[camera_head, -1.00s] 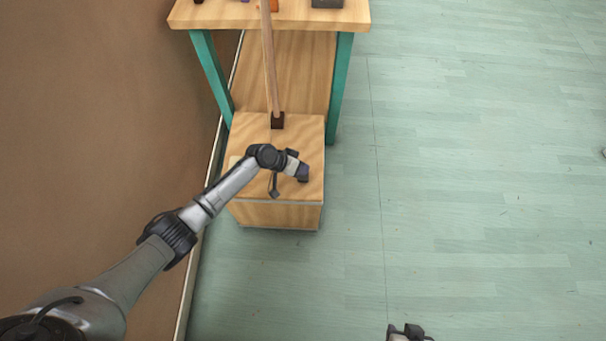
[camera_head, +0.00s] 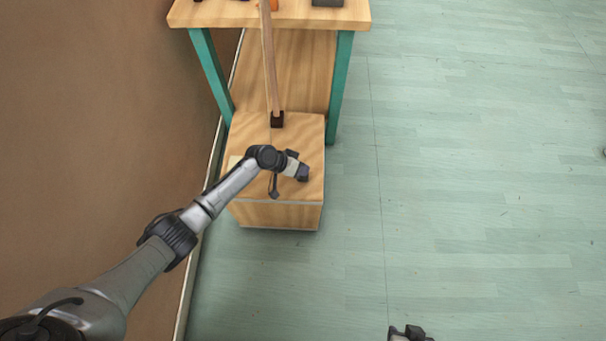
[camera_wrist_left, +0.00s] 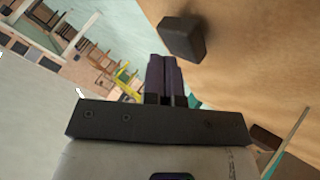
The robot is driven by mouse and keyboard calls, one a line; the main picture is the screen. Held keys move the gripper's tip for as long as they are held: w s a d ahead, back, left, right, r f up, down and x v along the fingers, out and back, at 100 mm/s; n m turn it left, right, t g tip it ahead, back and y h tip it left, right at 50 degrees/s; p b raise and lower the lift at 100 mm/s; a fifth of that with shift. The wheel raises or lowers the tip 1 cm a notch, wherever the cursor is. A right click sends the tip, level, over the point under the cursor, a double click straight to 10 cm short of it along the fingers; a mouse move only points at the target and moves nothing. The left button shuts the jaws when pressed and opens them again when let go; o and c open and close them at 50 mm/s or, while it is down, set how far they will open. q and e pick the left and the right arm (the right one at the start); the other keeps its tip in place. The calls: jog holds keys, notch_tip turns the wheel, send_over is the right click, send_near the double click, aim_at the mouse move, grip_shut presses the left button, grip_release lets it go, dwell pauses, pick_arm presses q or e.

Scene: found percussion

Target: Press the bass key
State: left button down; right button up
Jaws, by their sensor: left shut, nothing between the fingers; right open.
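A light wooden box (camera_head: 247,214) stands on the floor at the front of the bench. My left gripper (camera_head: 303,174) is over the right part of its top; it also shows in the left wrist view (camera_wrist_left: 165,78), with its dark fingers shut and nothing between them. A dark block (camera_wrist_left: 182,38) lies just beyond the fingertips in that view, apart from them in the picture. It seems to be the dark piece (camera_head: 274,191) near the box's front edge. I cannot tell for sure whether it is the bass key. My right gripper (camera_head: 408,334) is open at the bottom edge, mostly cut off.
A long wooden stick (camera_head: 269,65) rises from a dark foot (camera_head: 277,120) at the back of the box. A bench with teal legs (camera_head: 341,85) stands behind, bearing small objects. A brown wall (camera_head: 100,120) is close on the left. The floor (camera_head: 470,200) on the right is clear.

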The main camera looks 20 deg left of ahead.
pick_arm(q)
jog(key=shift+f, duration=0.15)
dwell(0.3)
jog(key=shift+f+b, duration=0.4)
jog(key=shift+b, duration=0.05)
dwell(0.6)
jog(key=shift+r+p, duration=0.9)
jog(key=shift+r, duration=0.1)
notch_tip(320, 180, up, 5)
jog(key=p, duration=0.4)
jog(key=shift+p, duration=0.3)
